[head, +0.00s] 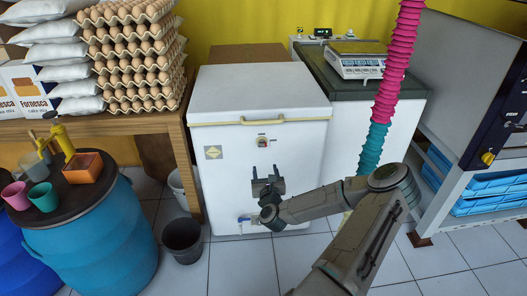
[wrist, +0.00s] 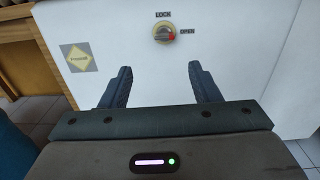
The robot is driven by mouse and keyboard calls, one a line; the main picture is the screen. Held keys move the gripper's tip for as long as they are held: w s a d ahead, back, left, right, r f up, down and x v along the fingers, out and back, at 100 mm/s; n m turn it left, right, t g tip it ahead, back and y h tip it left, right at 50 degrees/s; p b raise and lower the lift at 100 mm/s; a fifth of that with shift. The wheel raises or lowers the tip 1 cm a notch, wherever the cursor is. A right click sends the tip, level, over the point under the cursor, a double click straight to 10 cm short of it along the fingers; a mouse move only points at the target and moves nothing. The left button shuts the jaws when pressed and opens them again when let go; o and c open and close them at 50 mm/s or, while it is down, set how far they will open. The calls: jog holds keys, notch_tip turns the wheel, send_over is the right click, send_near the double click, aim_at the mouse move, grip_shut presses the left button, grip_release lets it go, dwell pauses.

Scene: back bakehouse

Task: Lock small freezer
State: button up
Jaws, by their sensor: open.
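The small freezer (head: 225,160) is a white chest with its lid (head: 258,90) down and a pale yellow handle bar along the lid's front edge. A lock knob (head: 263,141) sits high on its front face. In the wrist view the lock knob (wrist: 164,33) has a metal body with a red mark at its right side, towards the word OPEN; LOCK is printed above it. My gripper (head: 267,170) is open and empty in front of the freezer, below the knob. In the wrist view the open fingers (wrist: 157,82) point at the white front, with the knob beyond and between them.
A yellow diamond label (wrist: 78,57) is left of the knob. A dark bin (head: 183,241) and a blue barrel (head: 100,235) stand to the left. Egg trays (head: 134,60) stack on a wooden table. A second white chest (head: 345,125) bearing a scale (head: 358,62) stands at right.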

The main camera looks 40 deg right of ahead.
aim_at(263, 146)
jog(key=x, duration=1.3)
jog(key=shift+w+d+r, duration=0.1)
jog(key=shift+d+r, duration=0.05)
jog(key=shift+d, duration=0.45)
jog(key=c, duration=1)
